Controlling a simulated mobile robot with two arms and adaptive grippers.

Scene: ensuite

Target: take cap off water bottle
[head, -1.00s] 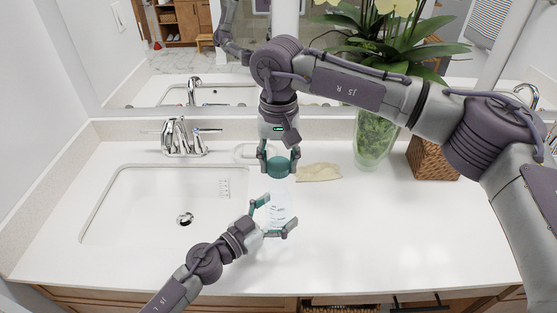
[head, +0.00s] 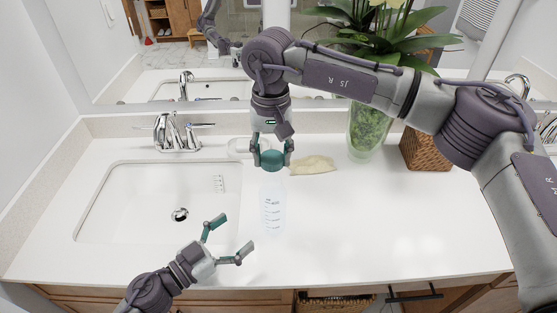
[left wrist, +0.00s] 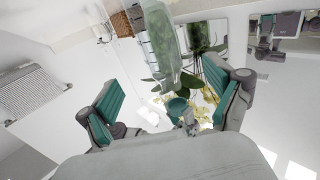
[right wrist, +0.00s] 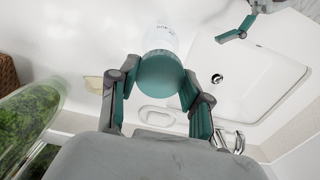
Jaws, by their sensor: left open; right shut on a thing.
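The clear water bottle (head: 272,210) stands upright on the white counter, right of the sink. Its teal cap (head: 271,160) is between the fingers of my right gripper (head: 271,156), which is shut on it from above. The right wrist view shows the cap (right wrist: 160,75) in front of the bottle (right wrist: 160,40). My left gripper (head: 230,238) is open and empty, in front and left of the bottle, not touching it.
The sink (head: 130,205) with its chrome faucet (head: 170,132) is at left. A soap dish (head: 245,146) and a beige cloth-like item (head: 313,165) lie behind the bottle. A glass vase (head: 370,130) and wicker basket (head: 425,150) stand back right. The right counter is clear.

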